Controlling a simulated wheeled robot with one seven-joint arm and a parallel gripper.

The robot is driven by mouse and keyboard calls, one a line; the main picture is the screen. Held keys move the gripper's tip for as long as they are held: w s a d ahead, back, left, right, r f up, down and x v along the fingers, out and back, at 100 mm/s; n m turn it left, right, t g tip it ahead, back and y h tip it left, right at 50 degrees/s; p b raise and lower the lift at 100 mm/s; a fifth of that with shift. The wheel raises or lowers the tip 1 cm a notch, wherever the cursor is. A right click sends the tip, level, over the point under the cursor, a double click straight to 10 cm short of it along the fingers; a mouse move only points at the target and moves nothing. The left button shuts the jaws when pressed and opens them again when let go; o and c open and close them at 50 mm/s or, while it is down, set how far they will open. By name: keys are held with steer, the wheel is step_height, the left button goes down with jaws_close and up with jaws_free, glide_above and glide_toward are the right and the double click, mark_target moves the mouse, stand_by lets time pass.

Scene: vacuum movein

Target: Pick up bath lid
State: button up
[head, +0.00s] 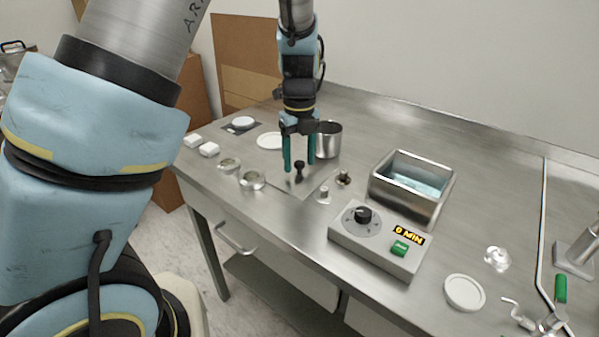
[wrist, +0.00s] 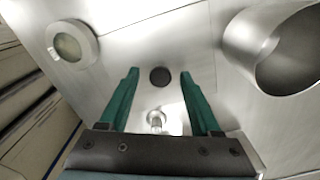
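The bath lid (head: 283,187) looks like a flat steel sheet with an upright black knob (head: 299,170), lying on the steel table left of the open water bath (head: 412,184). In the wrist view the lid (wrist: 150,45) spreads under the fingers, with its round black knob (wrist: 161,77) seen from above. My gripper (head: 299,167) is open and points down over the lid. Its two green fingers stand on either side of the knob, apart from it. In the wrist view my gripper (wrist: 159,72) holds nothing. I cannot tell how far the fingertips reach down past the knob top.
A steel beaker (head: 328,139) stands close right of my gripper. Round tins (head: 252,180) sit to its left, and small metal fittings (head: 324,195) to its right. A white dish (head: 464,292) is front right.

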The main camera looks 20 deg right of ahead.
jaws_close()
steer(key=shift+r, duration=0.1)
stand_by(0.6)
